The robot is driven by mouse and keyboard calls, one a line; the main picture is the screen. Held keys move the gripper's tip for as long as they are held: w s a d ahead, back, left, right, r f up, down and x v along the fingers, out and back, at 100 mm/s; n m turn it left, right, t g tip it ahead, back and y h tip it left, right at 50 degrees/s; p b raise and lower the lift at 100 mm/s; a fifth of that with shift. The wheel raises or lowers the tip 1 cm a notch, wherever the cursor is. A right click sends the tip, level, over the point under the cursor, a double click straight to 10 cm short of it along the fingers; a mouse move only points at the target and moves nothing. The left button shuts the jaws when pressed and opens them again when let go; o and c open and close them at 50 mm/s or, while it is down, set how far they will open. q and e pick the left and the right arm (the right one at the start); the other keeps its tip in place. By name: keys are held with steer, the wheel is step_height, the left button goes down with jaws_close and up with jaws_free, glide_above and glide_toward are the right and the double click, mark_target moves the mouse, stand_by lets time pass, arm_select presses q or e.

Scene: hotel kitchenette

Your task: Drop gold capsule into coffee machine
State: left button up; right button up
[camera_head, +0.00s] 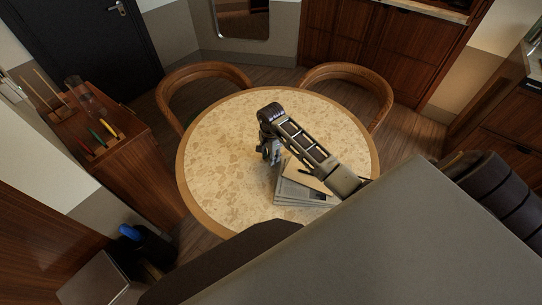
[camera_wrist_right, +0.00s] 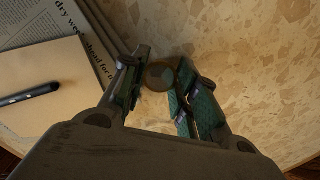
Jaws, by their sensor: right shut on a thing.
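My right gripper (camera_head: 270,152) is over the round table, near its middle, pointing down. In the right wrist view its two green-padded fingers (camera_wrist_right: 165,88) are closed on a small round brownish-gold capsule (camera_wrist_right: 160,76), whose circular face shows between the fingertips. The capsule cannot be made out in the head view, where the gripper hides it. From these views I cannot tell how high it is above the table. I cannot make out a coffee machine in either view. My left gripper is not in view.
The round stone-patterned table (camera_head: 222,145) is mostly bare. Newspapers (camera_head: 300,196) lie right of the gripper, with a tan notebook (camera_wrist_right: 45,82) and a dark pen (camera_wrist_right: 30,94) on top. Two wooden chairs (camera_head: 200,72) stand behind. A wooden cabinet (camera_head: 125,160) stands left.

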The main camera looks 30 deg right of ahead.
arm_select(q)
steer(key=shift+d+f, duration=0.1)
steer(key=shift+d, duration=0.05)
arm_select(e)
steer(key=shift+f, duration=0.3)
steer(key=o, duration=0.6)
steer(key=shift+o, duration=0.2)
steer(key=shift+r, duration=0.15)
steer(key=shift+r, duration=0.15)
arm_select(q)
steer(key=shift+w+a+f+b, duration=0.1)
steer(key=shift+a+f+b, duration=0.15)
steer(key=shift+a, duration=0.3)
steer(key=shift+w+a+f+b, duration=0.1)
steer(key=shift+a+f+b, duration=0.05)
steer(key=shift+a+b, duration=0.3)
arm_select(e)
step_height(320, 180, up, 12)
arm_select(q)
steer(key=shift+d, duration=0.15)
